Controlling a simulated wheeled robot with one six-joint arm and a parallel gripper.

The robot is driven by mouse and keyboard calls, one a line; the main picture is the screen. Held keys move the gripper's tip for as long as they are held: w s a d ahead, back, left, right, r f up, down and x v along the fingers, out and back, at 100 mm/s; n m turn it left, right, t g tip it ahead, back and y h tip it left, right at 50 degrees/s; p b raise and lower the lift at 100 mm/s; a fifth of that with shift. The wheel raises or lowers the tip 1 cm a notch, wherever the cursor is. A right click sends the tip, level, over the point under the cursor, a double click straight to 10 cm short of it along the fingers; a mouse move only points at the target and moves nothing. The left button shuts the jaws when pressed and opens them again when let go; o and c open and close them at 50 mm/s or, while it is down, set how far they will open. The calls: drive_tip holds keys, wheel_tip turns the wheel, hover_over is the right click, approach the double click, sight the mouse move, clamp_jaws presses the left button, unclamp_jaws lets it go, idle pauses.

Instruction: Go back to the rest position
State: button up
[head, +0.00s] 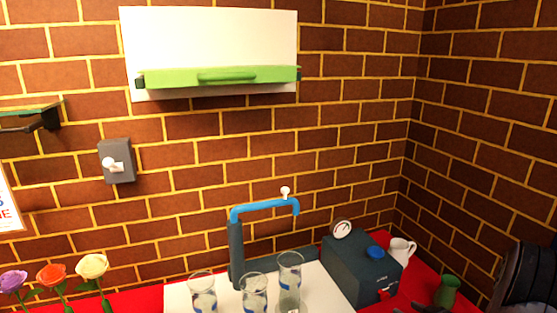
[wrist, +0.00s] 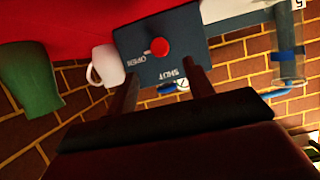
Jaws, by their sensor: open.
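My gripper (wrist: 162,75) is open and empty in the wrist view, its two dark fingers apart. It is in front of a dark blue-grey box (wrist: 190,42) with a red knob (wrist: 160,47) and the words OPEN and SHUT, upside down in this view. The knob's pale tip lies nearer OPEN. In the head view the same box (head: 345,268) stands on the red counter at the right, with a blue cap and a round gauge. A dark part of my arm shows at the right edge there.
Three clear glasses (head: 254,296) stand near a blue-topped tap (head: 265,207). A white jug (head: 402,250) and green vase (head: 446,291) stand right of the box. Several roses (head: 52,273) are at the left. A green-handled wall panel (head: 217,77) and grey switch (head: 117,162) are on the brick wall.

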sight(386, 299)
drive_tip(key=x, duration=0.9)
drive_tip(key=shift+a+p, duration=0.15)
drive_tip(key=shift+p, duration=0.15)
drive_tip(key=shift+f+b, duration=0.35)
drive_tip(key=shift+b, duration=0.4)
drive_tip(key=shift+s+n+h+b, duration=0.1)
drive_tip(key=shift+n+h+b, duration=0.3)
drive_tip(key=shift+b, duration=0.45)
drive_tip(key=n+h+b, duration=0.1)
drive_tip(key=n+b, duration=0.1)
drive_tip(key=b, duration=0.4)
drive_tip(key=shift+n+t, duration=0.3)
drive_tip(key=shift+t, duration=0.1)
drive_tip(key=n+h+b, duration=0.1)
drive_tip(key=b, duration=0.3)
drive_tip(key=n+t+b, duration=0.1)
drive_tip(key=n+b, duration=0.1)
drive_tip(key=b, duration=0.3)
drive_tip(key=shift+a+h, duration=0.15)
drive_tip(key=shift+h, duration=0.25)
drive_tip(key=n+t+h+b, duration=0.1)
drive_tip(key=n+b, duration=0.1)
drive_tip(key=b, duration=0.5)
drive_tip(key=shift+f+n+b, duration=0.1)
drive_tip(key=shift+n+b, duration=0.2)
drive_tip(key=shift+b, duration=0.05)
